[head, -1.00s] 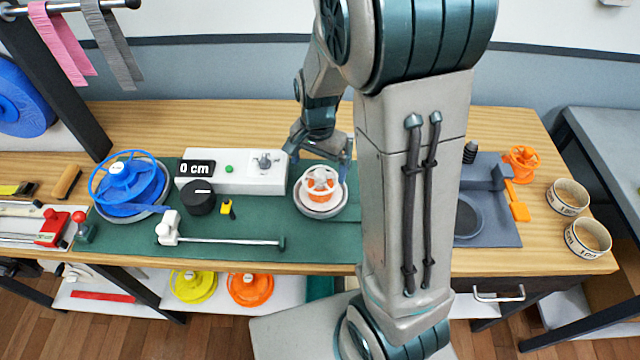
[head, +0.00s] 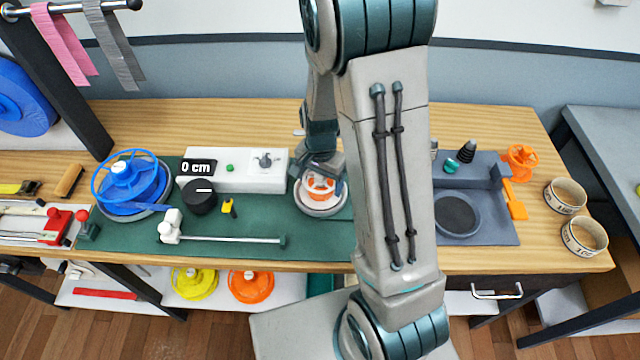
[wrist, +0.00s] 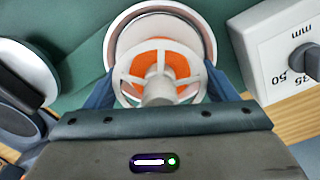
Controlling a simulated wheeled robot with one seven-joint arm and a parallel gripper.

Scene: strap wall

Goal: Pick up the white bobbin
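The white bobbin (head: 313,194) has a spoked white rim with orange showing inside. It sits on a round grey-white plate (head: 325,213) on the green mat. In the wrist view the white bobbin (wrist: 158,72) is seen from above, its hub toward the palm. My gripper (head: 320,180) is over it from above, partly hiding it in the head view. In the wrist view my gripper's (wrist: 160,85) two blue fingers stand on either side of the bobbin's rim. They are spread about the rim's width; firm contact cannot be made out.
A white box with a dial (head: 262,172) stands just left of the bobbin. A black knob (head: 199,197) and a blue reel (head: 143,188) are further left. A white-handled rod (head: 225,238) lies in front. A grey station (head: 490,222) is to the right, partly behind my arm.

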